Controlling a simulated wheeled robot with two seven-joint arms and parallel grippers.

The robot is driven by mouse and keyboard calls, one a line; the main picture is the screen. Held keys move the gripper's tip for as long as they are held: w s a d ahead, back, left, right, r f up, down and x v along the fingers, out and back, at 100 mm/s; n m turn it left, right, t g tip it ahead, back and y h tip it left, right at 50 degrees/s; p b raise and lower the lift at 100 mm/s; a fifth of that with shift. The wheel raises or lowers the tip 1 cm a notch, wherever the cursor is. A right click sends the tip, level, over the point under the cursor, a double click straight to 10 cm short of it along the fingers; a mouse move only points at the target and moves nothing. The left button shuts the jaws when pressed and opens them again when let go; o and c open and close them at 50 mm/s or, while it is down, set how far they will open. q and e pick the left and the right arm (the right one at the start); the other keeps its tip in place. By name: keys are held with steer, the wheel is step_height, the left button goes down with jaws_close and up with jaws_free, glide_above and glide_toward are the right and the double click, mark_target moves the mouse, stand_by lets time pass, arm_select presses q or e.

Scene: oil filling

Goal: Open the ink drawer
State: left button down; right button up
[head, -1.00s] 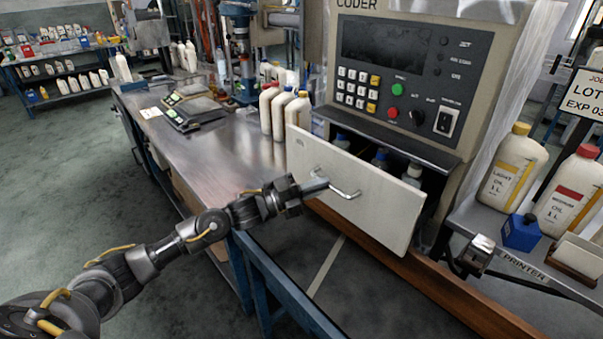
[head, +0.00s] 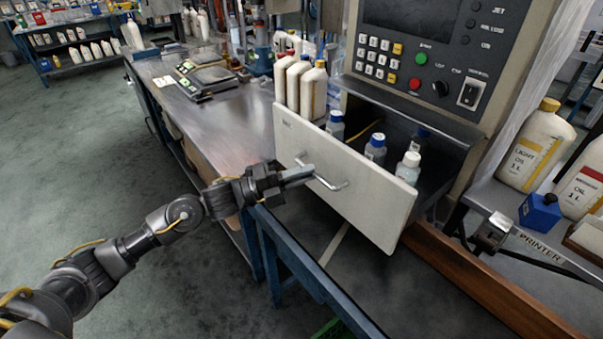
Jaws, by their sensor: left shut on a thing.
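The ink drawer (head: 335,195) has a pale front panel and is pulled out from under the coder machine (head: 425,60). Several small bottles stand inside it, among them a blue-capped bottle (head: 375,148) and a white-capped one (head: 408,167). A metal bar handle (head: 335,185) is fixed to the panel's front. My left gripper (head: 308,175) is shut on the handle, in front of the panel. Its fingers hide part of the bar. My right gripper is not in view.
A metal workbench (head: 205,130) with scales (head: 207,78) and several tall oil bottles (head: 313,90) stands left of the drawer. A printer shelf (head: 510,225) with oil jugs and a blue box (head: 540,211) is on the right. Floor is free at left.

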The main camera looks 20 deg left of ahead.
arm_select(q)
steer(key=c, duration=1.5)
jaws_free()
